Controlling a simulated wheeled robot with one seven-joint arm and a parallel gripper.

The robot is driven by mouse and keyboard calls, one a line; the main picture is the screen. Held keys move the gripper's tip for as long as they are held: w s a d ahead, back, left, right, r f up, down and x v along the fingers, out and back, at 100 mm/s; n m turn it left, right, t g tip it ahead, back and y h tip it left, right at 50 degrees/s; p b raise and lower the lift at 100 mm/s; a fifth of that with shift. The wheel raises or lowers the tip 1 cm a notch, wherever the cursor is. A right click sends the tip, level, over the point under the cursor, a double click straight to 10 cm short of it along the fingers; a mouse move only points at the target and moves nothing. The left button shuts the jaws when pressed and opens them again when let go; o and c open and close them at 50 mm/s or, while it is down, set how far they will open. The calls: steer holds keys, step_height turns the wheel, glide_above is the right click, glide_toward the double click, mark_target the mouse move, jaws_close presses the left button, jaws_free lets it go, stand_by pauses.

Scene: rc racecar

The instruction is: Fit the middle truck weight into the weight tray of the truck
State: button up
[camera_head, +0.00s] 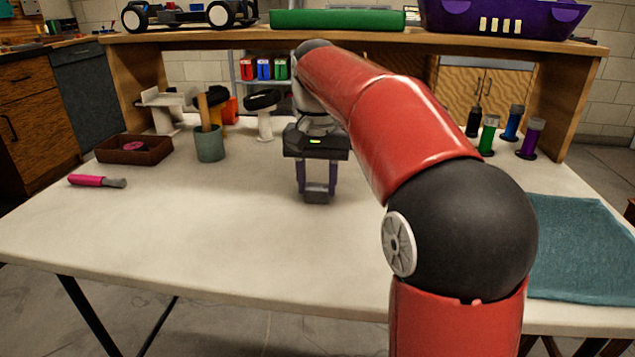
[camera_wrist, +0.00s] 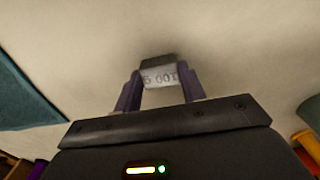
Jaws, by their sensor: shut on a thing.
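My gripper (camera_head: 316,192) is over the middle of the white table, pointing down. Its two purple fingers are shut on a small grey block, the weight (camera_head: 317,199). In the wrist view the weight (camera_wrist: 158,76) sits between the fingertips (camera_wrist: 159,70), with upside-down lettering on its face. I cannot tell how far above the table it hangs, or whether it touches. A truck chassis (camera_head: 190,16) with black wheels stands on the raised shelf at the upper left, cut off by the frame. Its weight tray cannot be made out, and no other weights are clearly seen.
On the white table (camera_head: 200,230) are a brown tray (camera_head: 134,150), a green-grey cup (camera_head: 209,144), a pink-handled tool (camera_head: 96,181), a teal mat (camera_head: 580,245) and several coloured cylinders (camera_head: 488,135). The table's front left is clear.

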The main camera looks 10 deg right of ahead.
steer(key=o, duration=1)
steer(key=shift+f, duration=0.1)
